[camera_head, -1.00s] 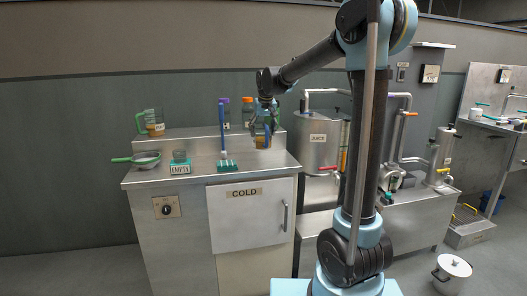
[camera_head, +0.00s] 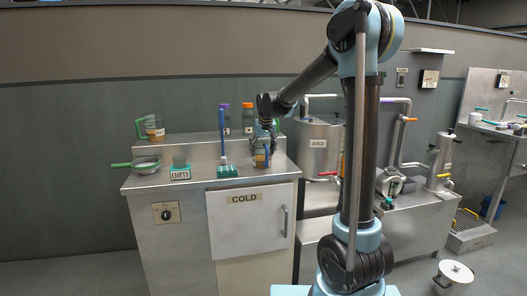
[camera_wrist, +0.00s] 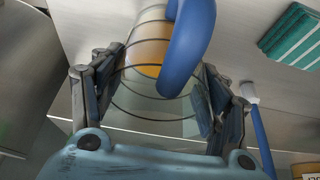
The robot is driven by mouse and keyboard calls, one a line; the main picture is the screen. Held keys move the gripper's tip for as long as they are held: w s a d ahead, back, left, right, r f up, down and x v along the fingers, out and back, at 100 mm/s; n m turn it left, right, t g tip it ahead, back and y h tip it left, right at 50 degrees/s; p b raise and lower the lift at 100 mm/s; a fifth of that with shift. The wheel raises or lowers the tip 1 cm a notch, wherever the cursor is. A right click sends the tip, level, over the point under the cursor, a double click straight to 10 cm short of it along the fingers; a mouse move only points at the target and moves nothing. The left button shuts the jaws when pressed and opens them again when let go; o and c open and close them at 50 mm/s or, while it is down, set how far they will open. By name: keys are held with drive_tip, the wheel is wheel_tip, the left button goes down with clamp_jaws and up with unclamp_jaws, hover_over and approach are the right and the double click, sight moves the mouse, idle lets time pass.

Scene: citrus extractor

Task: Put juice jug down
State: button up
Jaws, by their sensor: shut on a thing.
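The juice jug (camera_head: 261,160) is a clear vessel with a blue handle and orange juice in its lower part. It looks upright, low over or on the right part of the steel counter top (camera_head: 205,185); whether its base touches cannot be told. My gripper (camera_head: 267,130) is at the jug from above and is shut on it. In the wrist view, the two fingers of my gripper (camera_wrist: 160,95) press on either side of the clear jug wall, with the blue handle (camera_wrist: 188,45) between them and the orange juice (camera_wrist: 148,52) beyond.
A blue-handled brush (camera_head: 224,160) stands left of the jug. Bottles (camera_head: 248,118) stand behind on the raised ledge. The JUICE tank (camera_head: 318,150) is close on the right.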

drive_tip(key=o, duration=1.3)
drive_tip(key=v, duration=1.7)
drive_tip(key=shift+s+d, duration=0.3)
